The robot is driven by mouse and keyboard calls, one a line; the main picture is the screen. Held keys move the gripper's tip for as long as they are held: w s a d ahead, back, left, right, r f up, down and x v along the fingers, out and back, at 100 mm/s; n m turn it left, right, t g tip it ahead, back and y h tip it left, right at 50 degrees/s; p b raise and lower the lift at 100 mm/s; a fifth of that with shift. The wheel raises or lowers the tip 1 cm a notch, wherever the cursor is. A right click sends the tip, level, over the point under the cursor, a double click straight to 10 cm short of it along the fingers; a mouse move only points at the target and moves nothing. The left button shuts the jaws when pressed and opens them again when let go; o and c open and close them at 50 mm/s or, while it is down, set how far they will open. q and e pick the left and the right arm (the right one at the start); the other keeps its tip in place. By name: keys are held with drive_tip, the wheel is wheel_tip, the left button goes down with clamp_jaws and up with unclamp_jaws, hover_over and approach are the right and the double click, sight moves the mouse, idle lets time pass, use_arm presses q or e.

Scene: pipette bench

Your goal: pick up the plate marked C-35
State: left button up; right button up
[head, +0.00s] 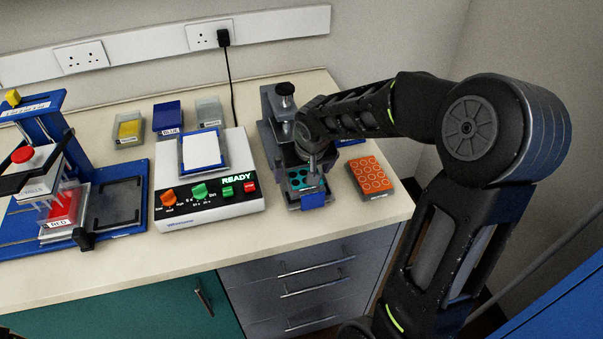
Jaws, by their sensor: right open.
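A teal well plate (308,180) with dark wells sits on the grey instrument with a black knob (284,102), behind a blue front piece (313,201). An orange well plate (371,176) lies flat on the bench to its right, with a small label on its front edge. I cannot read C-35 on either plate. My right gripper (311,160) points down just above the back of the teal plate. It is open, and its fingers are small and partly lost against the dark instrument. My left gripper is not in view.
A white control box reading READY (210,200) stands left of the instrument. Small yellow (129,128), blue (167,118) and grey (210,112) containers stand behind it. A blue pipetting stand (118,168) is at far left. A blue object (350,141) is partly hidden behind my arm.

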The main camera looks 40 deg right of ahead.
idle(0.4)
drive_tip(key=c, duration=1.4)
